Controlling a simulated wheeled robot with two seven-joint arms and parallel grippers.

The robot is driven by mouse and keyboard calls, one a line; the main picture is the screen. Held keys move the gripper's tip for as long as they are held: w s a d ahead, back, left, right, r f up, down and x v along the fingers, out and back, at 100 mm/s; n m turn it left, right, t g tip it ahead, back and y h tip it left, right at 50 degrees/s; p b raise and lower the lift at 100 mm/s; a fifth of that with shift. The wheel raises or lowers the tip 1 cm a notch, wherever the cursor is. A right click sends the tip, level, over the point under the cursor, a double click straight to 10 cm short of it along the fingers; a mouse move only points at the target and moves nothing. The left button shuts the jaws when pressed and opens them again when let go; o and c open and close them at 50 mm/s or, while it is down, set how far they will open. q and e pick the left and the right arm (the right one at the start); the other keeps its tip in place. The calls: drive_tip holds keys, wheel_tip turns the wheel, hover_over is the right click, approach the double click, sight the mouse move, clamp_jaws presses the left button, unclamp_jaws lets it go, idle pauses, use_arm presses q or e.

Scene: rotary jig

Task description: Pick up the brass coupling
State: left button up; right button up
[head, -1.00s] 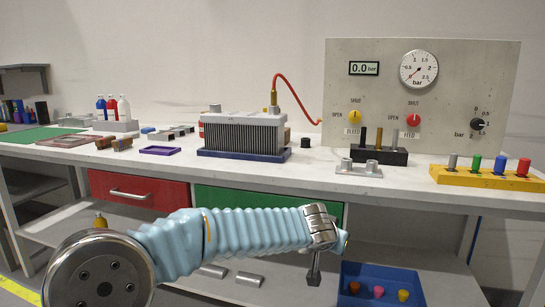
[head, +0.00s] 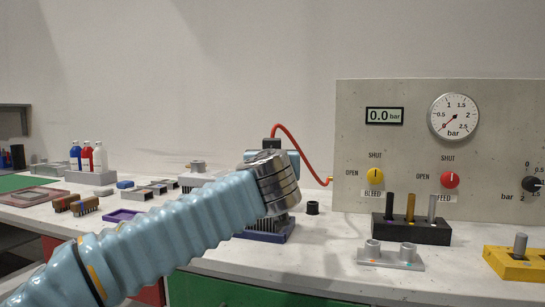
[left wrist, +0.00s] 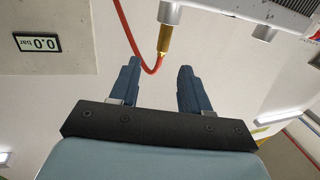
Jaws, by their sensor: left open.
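The brass coupling (left wrist: 164,38) shows in the left wrist view at the end of a red hose (left wrist: 124,30), joined to a grey fitting on the finned block (left wrist: 291,14). My left gripper (left wrist: 160,64) is open and empty. Its two dark blue fingers point toward the coupling, which lies just beyond the fingertips and is not between them. In the head view my left wrist and gripper cover the coupling and most of the finned block; the red hose (head: 305,151) arches out from behind. My right gripper is not in view.
A test panel (head: 375,205) with gauge and knobs stands right of the hose. In front are a black holder (head: 410,233), a grey two-post bracket (head: 391,257) and a yellow rack (head: 515,265). A bottle rack (head: 90,178) and small blocks stand at left.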

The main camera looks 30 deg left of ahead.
use_arm(q)
drive_tip(key=p+x, duration=0.1)
drive_tip(key=x, duration=0.4)
drive_tip(key=shift+w+a, duration=0.15)
drive_tip(key=p+x, duration=0.2)
drive_tip(key=x, duration=0.2)
drive_tip(key=shift+w+a+p, duration=0.15)
drive_tip(key=shift+a+p, duration=0.15)
drive_tip(key=shift+w+a+f, duration=0.15)
drive_tip(key=shift+w, duration=0.15)
drive_tip(key=shift+c, duration=0.5)
clamp_jaws()
